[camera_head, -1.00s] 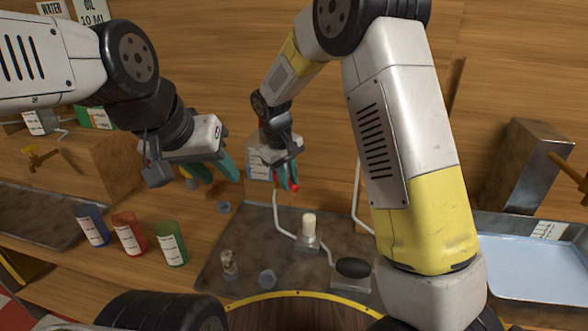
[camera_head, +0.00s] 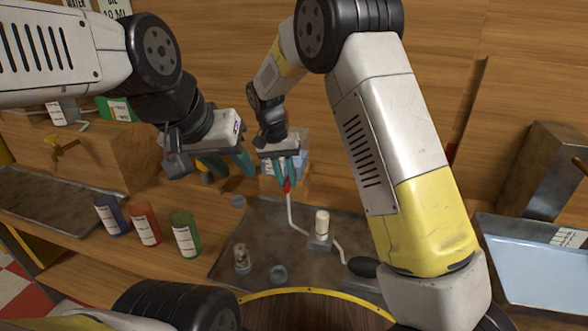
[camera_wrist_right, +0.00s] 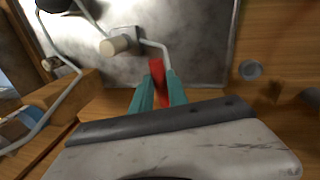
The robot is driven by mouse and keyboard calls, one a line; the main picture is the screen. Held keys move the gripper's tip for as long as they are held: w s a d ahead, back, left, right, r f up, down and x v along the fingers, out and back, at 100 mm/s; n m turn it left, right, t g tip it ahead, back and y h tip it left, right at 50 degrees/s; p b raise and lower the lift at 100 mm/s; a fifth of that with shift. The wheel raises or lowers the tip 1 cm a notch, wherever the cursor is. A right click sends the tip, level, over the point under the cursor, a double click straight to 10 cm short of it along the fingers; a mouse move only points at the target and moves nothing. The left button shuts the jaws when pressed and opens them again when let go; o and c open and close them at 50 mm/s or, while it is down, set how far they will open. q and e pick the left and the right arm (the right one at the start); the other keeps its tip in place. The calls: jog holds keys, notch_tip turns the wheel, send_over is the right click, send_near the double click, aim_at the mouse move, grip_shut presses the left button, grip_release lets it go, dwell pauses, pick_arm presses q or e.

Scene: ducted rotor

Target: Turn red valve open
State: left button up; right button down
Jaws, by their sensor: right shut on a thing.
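The red valve (camera_head: 287,184) shows as a small red handle at the top end of a white pipe, in front of a wooden block at the back of the counter. My right gripper (camera_head: 286,178) is at the valve, its teal fingers shut on the red handle. The right wrist view shows the red handle (camera_wrist_right: 157,70) between the two fingertips (camera_wrist_right: 158,92), its far end sticking out past them. My left gripper (camera_head: 228,166) hangs to the left of the valve, apart from it, teal fingers spread and nothing visible between them.
Blue (camera_head: 111,215), red (camera_head: 145,224) and green (camera_head: 185,235) labelled cups stand at the left. A metal tray (camera_head: 262,225) below the valve carries a white knob (camera_head: 322,222), pipework and small jars. A yellow tap (camera_head: 62,146) is further left.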

jog(key=shift+w+a+m, duration=0.1)
jog(key=shift+a+m, duration=0.1)
jog(key=shift+m, duration=0.1)
jog(key=c, duration=1.3)
grip_release()
jog(key=shift+r, duration=0.1)
notch_tip(320, 180, up, 8)
jog(key=a, duration=0.1)
jog(key=shift+a+f, duration=0.25)
jog(key=shift+w, duration=0.1)
